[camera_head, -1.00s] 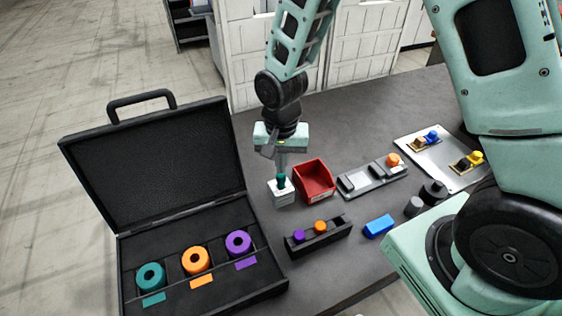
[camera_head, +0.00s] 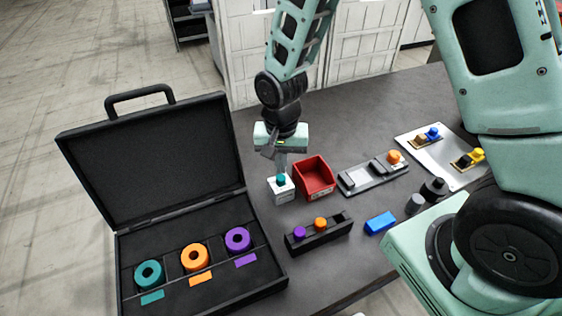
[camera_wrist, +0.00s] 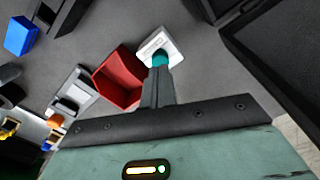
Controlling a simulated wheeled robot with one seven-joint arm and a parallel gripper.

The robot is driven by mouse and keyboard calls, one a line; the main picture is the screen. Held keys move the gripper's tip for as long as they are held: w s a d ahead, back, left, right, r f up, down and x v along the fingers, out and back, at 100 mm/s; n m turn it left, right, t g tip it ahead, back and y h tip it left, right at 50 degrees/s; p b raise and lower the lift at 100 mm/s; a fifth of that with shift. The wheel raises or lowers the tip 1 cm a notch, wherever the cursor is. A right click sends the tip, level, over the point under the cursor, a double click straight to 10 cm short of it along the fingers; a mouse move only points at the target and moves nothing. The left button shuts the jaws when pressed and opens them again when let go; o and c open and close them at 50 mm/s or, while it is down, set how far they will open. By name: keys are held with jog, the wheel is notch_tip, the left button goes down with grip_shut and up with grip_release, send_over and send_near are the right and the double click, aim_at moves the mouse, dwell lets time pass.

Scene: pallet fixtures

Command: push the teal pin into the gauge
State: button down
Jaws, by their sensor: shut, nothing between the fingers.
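The teal pin (camera_head: 281,180) stands upright in the top of the gauge, a small white block (camera_head: 284,194) on the dark table. Only the pin's short upper part shows. In the wrist view, the teal pin (camera_wrist: 160,59) lies just beyond my fingertips, in front of the white gauge (camera_wrist: 168,42). My gripper (camera_head: 281,171) points down directly over the pin, its fingers shut together and empty. The fingertips (camera_wrist: 158,70) overlap the pin's edge in the wrist view. I cannot tell whether they touch it.
A red bin (camera_head: 316,193) stands close right of the gauge. A black rack (camera_head: 330,236) with purple and orange pins is in front. The open black case (camera_head: 205,298) with teal, orange and purple rings is at left. A grey fixture (camera_head: 362,186) and blue block (camera_head: 380,223) are right.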

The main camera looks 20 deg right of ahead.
notch_tip(320, 180, up, 8)
jog(key=p, duration=0.6)
dwell(0.4)
